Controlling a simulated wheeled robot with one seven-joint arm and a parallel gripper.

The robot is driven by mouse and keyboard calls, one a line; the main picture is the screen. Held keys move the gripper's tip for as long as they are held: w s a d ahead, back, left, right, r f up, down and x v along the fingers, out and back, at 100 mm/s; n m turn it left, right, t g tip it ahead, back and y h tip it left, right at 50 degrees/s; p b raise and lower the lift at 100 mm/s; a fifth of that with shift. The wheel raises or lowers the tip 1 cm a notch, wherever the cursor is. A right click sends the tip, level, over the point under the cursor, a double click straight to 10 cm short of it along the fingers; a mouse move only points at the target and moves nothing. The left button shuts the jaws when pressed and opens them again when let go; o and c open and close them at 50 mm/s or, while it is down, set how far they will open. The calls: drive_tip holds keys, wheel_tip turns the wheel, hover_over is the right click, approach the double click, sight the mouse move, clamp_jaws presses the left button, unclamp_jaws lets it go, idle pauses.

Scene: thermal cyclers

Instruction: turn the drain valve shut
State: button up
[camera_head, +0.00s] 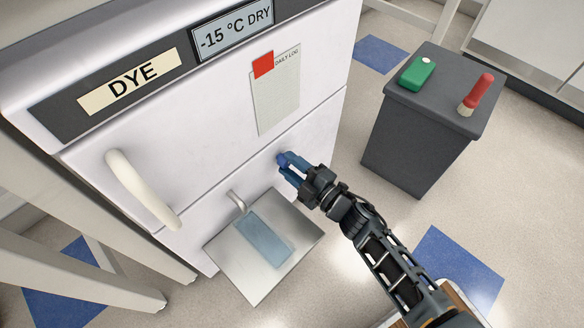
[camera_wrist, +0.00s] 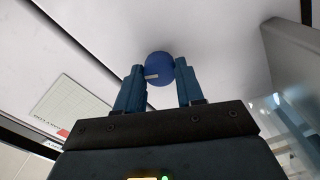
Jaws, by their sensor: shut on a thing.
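The drain valve is a round blue knob (camera_wrist: 160,68) on the white front of the appliance; a pale mark shows near its left side in the wrist view. In the head view the knob (camera_head: 282,158) is small and partly covered by my fingers. My gripper (camera_head: 289,167) reaches the lower front panel from the right. In the wrist view my gripper (camera_wrist: 160,80) has one blue finger on each side of the knob, shut on it. A bent metal drain spout (camera_head: 237,201) sticks out to the lower left of the knob.
A metal tray (camera_head: 222,246) with a bluish patch lies below the spout. A white door handle (camera_head: 140,188) sticks out at left. A dark cabinet (camera_head: 415,135) at right carries a green box (camera_head: 417,74) and a red-handled brush (camera_head: 476,95). Floor between is clear.

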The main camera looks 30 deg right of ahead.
drive_tip(key=n+b, duration=0.2)
drive_tip(key=n, duration=0.3)
drive_tip(key=shift+s+f, duration=0.1)
drive_tip(key=shift+n, duration=0.3)
idle(0.4)
drive_tip(key=o, duration=1)
drive_tip(key=shift+o, duration=0.2)
drive_tip(key=p+v, duration=0.1)
drive_tip(key=v, duration=0.6)
drive_tip(key=shift+s+p, duration=0.3)
drive_tip(key=shift+s, duration=0.05)
drive_tip(key=shift+d, duration=0.1)
